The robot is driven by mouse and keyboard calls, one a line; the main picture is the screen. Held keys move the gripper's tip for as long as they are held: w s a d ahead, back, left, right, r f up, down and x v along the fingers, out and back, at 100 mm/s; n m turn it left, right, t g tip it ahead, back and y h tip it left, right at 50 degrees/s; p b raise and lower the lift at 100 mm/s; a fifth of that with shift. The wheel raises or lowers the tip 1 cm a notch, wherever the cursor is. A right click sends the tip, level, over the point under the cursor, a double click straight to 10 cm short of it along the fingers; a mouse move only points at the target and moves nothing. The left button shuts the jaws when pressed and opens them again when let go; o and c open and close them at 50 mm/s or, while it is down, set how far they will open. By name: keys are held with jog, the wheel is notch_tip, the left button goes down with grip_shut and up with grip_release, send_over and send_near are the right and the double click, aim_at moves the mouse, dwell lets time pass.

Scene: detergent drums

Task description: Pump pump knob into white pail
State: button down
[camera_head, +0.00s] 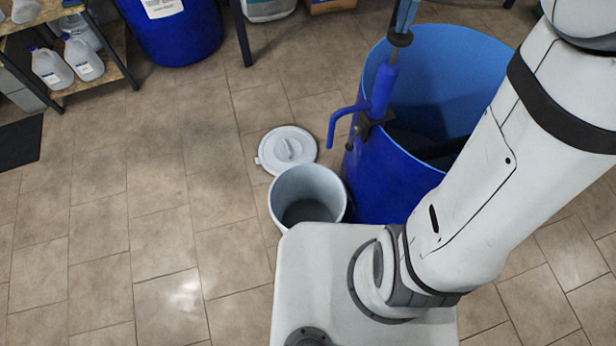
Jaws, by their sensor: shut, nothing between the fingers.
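A blue hand pump (382,92) is clamped by a dark bracket to the left rim of an open blue drum (378,182). Its curved spout (334,128) points down, outside the drum. The pump's rod runs up out of the top of the picture, and I cannot see the knob. The white pail (308,181) stands open on the floor beside the drum, below and a little left of the spout. I see no liquid stream, and the pail's contents are unclear. My arm crosses the right side and leaves at the top right, so my gripper is out of the picture.
A white lid (288,150) lies on the floor behind the pail. A shelf with jugs (52,68) and another blue drum (175,35) stand at the back left. The tiled floor on the left is largely clear. My base is close to the pail.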

notch_tip(320, 180, up, 8)
jog(key=p, duration=0.5)
jog(key=shift+p, duration=0.4)
notch_tip(320, 180, up, 6)
jog(key=p, duration=0.5)
dwell(0.6)
jog(key=s+f+t+b, duration=0.1)
jog(key=s+f, duration=0.1)
jog(key=s, duration=0.4)
jog(key=s+f+n+t, duration=0.1)
jog(key=s+f, duration=0.2)
jog(key=s, duration=0.3)
jog(key=s+f+t+b, duration=0.1)
jog(key=s+f, duration=0.1)
jog(key=s, duration=0.4)
jog(key=shift+s+f+b, duration=0.2)
jog(key=shift+f+b, duration=0.05)
jog(key=shift+b, duration=0.05)
jog(key=shift+d, duration=0.1)
